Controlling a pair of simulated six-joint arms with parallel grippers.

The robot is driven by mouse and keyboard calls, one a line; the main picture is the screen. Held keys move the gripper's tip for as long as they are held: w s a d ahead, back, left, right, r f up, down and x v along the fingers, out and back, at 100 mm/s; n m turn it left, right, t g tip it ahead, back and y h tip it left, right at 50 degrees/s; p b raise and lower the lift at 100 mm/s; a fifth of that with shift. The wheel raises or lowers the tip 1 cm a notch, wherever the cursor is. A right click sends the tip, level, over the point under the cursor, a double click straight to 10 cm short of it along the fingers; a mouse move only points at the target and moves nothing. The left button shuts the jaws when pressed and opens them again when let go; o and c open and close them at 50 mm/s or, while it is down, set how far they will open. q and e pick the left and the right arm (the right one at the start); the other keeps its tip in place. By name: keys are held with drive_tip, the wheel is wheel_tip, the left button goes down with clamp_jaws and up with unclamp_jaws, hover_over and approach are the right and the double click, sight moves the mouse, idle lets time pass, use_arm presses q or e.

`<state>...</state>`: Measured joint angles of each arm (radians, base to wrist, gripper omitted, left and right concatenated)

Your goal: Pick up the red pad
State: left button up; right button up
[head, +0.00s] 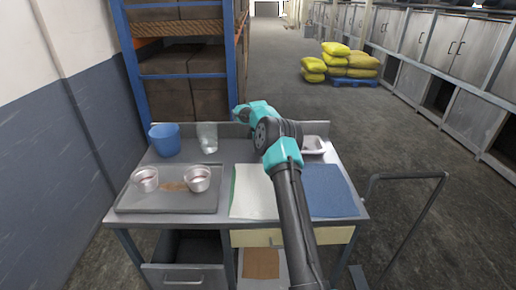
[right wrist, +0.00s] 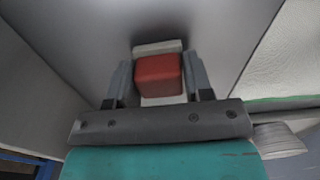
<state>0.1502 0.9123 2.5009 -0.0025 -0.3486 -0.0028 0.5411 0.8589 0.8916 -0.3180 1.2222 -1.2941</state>
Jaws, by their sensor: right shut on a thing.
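The red pad (right wrist: 158,76) is in the right wrist view, between the two grey fingers of my right gripper (right wrist: 160,82). The gripper is shut on it. A pale piece (right wrist: 158,47) shows directly behind the pad; I cannot tell whether it is part of it. In the head view my right arm reaches over the middle of the table, and its wrist hides the fingers and the pad. My left gripper is not in view.
The metal table (head: 228,165) holds a grey tray (head: 135,203) with two metal cups, a blue bucket (head: 165,139), a clear glass (head: 207,137), a white mat (head: 254,193), a blue mat (head: 330,190) and a white dish (head: 314,146). A blue-framed shelf stands behind; a rail stands right.

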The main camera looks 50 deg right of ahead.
drive_tip(key=shift+r, duration=1.75)
drive_tip(key=s+a, duration=0.3)
drive_tip(key=a, duration=0.1)
drive_tip(key=s+a+r, duration=0.1)
drive_tip(key=s+a, duration=0.6)
drive_tip(key=a, duration=0.1)
drive_tip(key=shift+s+r, duration=0.15)
drive_tip(key=shift+s, duration=0.15)
